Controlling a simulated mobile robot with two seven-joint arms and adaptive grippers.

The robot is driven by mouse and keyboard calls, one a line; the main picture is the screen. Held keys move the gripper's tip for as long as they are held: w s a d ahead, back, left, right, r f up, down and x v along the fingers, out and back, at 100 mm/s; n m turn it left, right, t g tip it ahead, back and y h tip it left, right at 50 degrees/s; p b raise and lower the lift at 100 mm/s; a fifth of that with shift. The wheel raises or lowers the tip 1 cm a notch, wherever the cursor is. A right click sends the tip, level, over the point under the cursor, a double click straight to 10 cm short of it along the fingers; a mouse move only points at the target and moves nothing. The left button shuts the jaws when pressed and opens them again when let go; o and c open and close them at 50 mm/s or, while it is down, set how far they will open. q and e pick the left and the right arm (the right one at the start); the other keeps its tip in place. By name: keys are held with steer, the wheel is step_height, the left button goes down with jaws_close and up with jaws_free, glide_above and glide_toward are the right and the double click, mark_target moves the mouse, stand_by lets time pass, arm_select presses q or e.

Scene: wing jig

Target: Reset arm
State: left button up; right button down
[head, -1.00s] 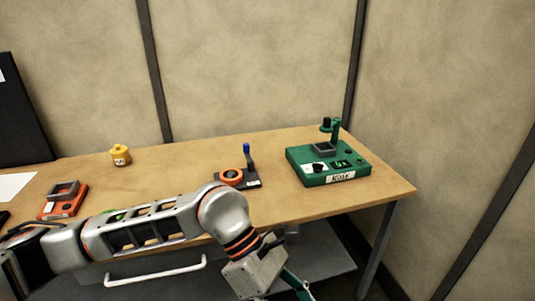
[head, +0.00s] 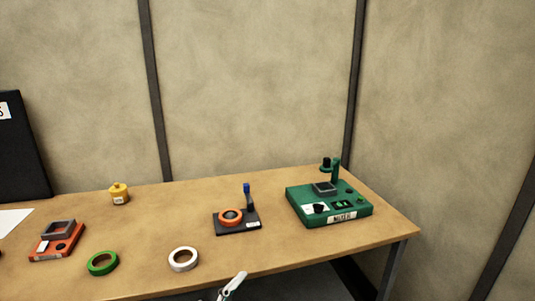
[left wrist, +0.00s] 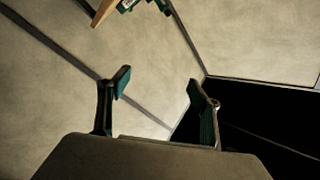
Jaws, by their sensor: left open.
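My left gripper (left wrist: 158,95) shows in the left wrist view with its two teal-padded fingers spread well apart. The gap between them is empty, with only the beige wall and dark floor behind. A corner of the wooden table and part of the green device show at the top of that view, away from the fingers. In the head view the left arm no longer crosses the table. A small pale piece (head: 232,286) shows at the table's front edge, and I cannot tell what it is. My right gripper is in neither view.
The wooden table (head: 320,249) holds a green device (head: 299,207), a black stand (head: 240,226) with an orange ring (head: 230,214), a white ring (head: 183,259), a green ring (head: 103,263), an orange-red device (head: 46,252) and a yellow pot (head: 119,194). Walls stand behind and right.

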arm_select(q)
steer(key=s+a+f+n+g+y, duration=0.1)
steer(key=s+a+f+n+y, duration=0.3)
steer(key=f, duration=0.5)
steer(key=s+a+f+n+g+y, duration=0.1)
steer(key=a+f+n+y, duration=0.25)
steer(key=a+f, duration=0.4)
steer(key=s+a+f+n+g+y, duration=0.2)
steer(key=s+a+f+n+g, duration=0.2)
steer(key=s+a+f, duration=0.3)
steer(key=s+f+n, duration=0.1)
steer(key=s+f, duration=0.3)
steer(key=f, duration=0.2)
steer(key=shift+s+a+y, duration=0.15)
steer(key=shift+a+y, duration=0.05)
steer(key=shift+y, duration=0.15)
